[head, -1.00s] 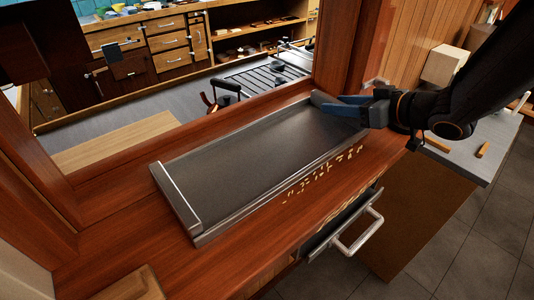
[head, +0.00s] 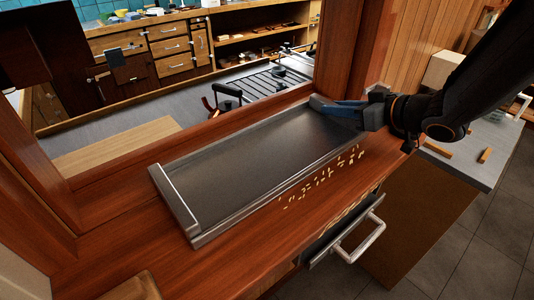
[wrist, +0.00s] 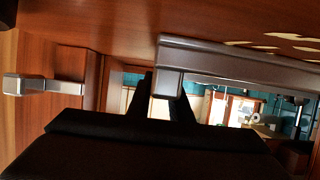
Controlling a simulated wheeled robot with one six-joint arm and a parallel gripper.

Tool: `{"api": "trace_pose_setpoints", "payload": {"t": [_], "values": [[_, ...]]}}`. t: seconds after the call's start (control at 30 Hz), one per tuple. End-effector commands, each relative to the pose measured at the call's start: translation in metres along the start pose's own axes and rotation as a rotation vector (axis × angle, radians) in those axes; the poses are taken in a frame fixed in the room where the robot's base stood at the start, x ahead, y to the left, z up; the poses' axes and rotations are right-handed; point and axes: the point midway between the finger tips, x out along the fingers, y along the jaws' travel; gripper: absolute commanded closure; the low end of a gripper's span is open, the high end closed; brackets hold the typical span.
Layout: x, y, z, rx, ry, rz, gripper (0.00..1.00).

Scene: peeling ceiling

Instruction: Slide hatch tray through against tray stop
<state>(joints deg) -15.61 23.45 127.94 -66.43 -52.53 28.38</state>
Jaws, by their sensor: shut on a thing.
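The hatch tray (head: 250,150) is a long, dark grey, shallow metal tray lying flat on the reddish wooden hatch counter. A brighter metal bar (head: 175,203) runs along its left end; I cannot tell whether this is the tray's rim or the tray stop. My gripper (head: 337,111) is at the tray's right end, shut on its rim there. In the wrist view, the dark fingers (wrist: 158,92) show at either side of the grey metal rim (wrist: 225,64). The exact contact is partly hidden.
Wooden frame posts (head: 345,50) bound the hatch opening. Pale marks (head: 320,180) lie on the counter before the tray. An open drawer with a metal handle (head: 360,242) juts out below. A grey-topped bench (head: 465,150) stands at the right.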

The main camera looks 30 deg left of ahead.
Motion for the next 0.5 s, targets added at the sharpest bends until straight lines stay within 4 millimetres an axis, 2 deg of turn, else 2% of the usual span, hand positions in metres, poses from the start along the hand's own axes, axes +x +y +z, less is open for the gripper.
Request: {"api": "trace_pose_setpoints", "payload": {"t": [0.5], "values": [[0.030, -0.001, -0.013, 0.000, 0.001, 0.000, 1.00]]}}
